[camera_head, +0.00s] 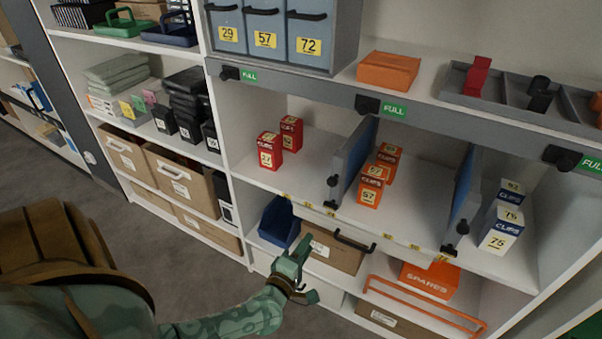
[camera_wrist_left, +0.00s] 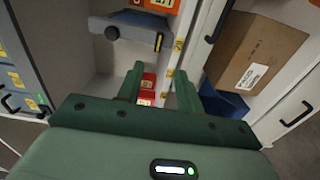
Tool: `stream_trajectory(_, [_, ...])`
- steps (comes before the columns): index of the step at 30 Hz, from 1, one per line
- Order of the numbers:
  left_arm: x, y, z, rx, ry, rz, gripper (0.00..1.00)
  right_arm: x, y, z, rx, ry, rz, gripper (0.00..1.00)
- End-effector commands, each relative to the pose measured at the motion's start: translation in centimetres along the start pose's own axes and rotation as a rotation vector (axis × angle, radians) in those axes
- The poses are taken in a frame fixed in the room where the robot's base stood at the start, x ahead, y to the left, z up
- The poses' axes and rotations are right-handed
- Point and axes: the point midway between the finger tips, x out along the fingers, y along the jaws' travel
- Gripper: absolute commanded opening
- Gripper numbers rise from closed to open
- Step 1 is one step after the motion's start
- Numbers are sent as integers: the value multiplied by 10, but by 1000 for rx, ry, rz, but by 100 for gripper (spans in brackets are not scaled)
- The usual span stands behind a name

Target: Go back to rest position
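My left gripper (camera_head: 291,258) is green and hangs in front of the shelf unit, near the blue bin (camera_head: 279,222) and the drawer front below the middle shelf. In the left wrist view its two fingers (camera_wrist_left: 160,84) stand apart with nothing held between them. A red box (camera_wrist_left: 147,90) shows beyond the fingers, standing on the shelf and apart from them. My left arm reaches in from the lower left, bent forward toward the shelves. My right gripper is in neither view.
The middle shelf (camera_head: 330,150) holds red, orange and white-blue boxes between blue-grey dividers (camera_head: 353,160). Below are a brown carton (camera_head: 332,250), an orange SPARES box (camera_head: 430,280) and an orange rail (camera_head: 425,309). Grey floor (camera_head: 190,265) is free to the left.

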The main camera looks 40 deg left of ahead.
Motion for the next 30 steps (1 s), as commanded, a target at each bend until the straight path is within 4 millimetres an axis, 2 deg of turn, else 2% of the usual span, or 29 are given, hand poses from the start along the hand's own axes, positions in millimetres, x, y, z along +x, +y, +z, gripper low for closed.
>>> stream_trajectory(6, [-14,0,0,-1,0,0,36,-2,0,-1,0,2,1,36])
stream_trajectory(22, [-14,0,0,4,0,0,36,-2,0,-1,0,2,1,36])
stream_trajectory(25, [-14,-7,9,126,-52,-27,36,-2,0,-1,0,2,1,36])
stream_trajectory(26, [-17,-16,14,216,-93,-51,36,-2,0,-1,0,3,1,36])
stream_trajectory(28, [-30,-54,22,491,-218,-136,36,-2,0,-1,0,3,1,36])
stream_trajectory(29, [-40,-74,25,606,-276,-178,36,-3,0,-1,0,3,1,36])
stream_trajectory(30, [-58,-102,26,758,-359,-239,36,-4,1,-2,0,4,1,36])
